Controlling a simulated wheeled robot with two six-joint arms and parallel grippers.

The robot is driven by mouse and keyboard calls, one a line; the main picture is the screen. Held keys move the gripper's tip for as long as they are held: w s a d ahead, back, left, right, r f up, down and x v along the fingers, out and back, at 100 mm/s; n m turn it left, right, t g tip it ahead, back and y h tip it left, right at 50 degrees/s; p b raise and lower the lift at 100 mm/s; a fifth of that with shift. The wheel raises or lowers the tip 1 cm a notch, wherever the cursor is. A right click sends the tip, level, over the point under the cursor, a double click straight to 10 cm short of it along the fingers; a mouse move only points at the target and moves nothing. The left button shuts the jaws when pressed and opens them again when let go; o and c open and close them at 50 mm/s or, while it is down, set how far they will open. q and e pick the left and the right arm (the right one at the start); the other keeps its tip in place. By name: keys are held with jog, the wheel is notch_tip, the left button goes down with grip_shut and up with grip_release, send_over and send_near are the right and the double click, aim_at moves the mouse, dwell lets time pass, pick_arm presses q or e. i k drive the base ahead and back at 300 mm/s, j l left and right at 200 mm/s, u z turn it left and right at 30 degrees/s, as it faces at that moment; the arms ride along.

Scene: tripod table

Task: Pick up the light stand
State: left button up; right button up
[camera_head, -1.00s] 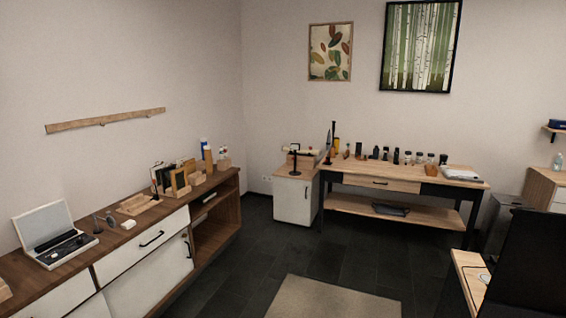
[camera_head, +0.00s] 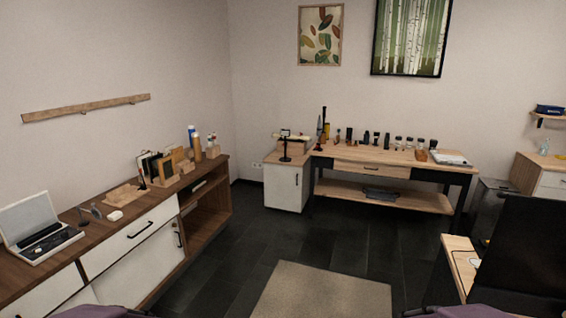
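No object is clearly recognisable as the light stand. A small black stand (camera_head: 285,147) with a round base and a bar across its top stands upright on the white corner cabinet. A dark, flat-lying object (camera_head: 382,192) rests on the lower shelf of the back workbench (camera_head: 352,170); it is too small to tell what it is. Neither of my grippers shows. Only purple parts, likely my own arms, show at the bottom edge on the left and right.
A long wooden sideboard (camera_head: 132,247) runs along the left wall, with a laptop-like case (camera_head: 40,232) and wooden holders on top. Several small bottles line the back workbench. A beige rug (camera_head: 322,290) lies on the dark floor, which is open in the middle. A black panel (camera_head: 522,245) blocks the right.

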aim_at(285, 159)
jog(key=i+u, duration=0.1)
jog(key=i, duration=3.1)
jog(key=i+u, duration=0.15)
jog(key=i, duration=0.35)
jog(key=i+l+u, duration=0.1)
jog(key=i, duration=0.4)
jog(key=i+l+u, duration=0.15)
jog(key=i, duration=0.35)
jog(key=i+l+u, duration=0.1)
jog(key=i+l, duration=0.2)
jog(key=i, duration=0.2)
jog(key=i+l+u, duration=0.15)
jog(key=i+l, duration=0.15)
jog(key=i, duration=0.15)
jog(key=i+l+u, duration=0.15)
jog(key=i+l, duration=0.15)
jog(key=l, duration=0.15)
jog(key=i+l+u, duration=0.1)
jog(key=i+l, duration=0.2)
jog(key=l, duration=0.2)
